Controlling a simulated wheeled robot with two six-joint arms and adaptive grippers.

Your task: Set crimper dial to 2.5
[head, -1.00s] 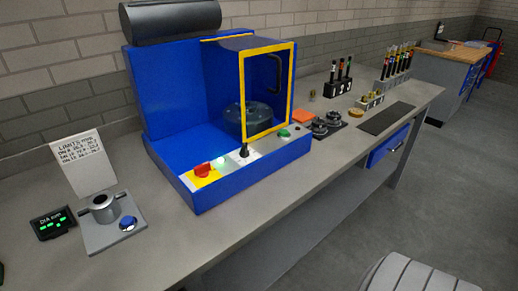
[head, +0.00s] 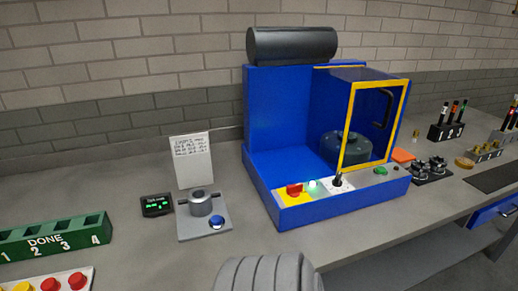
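The crimper (head: 268,130) is a blue machine on the grey bench, with a black cylinder on top. Its yellow-framed clear door (head: 376,124) stands in front of a dark round die head (head: 346,148). A small black knob (head: 338,181) on a white plate sits on the front panel and looks like the dial. Its marks are too small to read. Beside it are a lit green lamp (head: 312,185) and a red button (head: 294,189) on yellow. Neither of my grippers shows in the head view.
Left of the crimper are a measuring fixture (head: 201,205), a small display (head: 157,205) and a note card (head: 192,160). A green DONE rack (head: 55,237) stands far left. Small racks and parts stand to the right.

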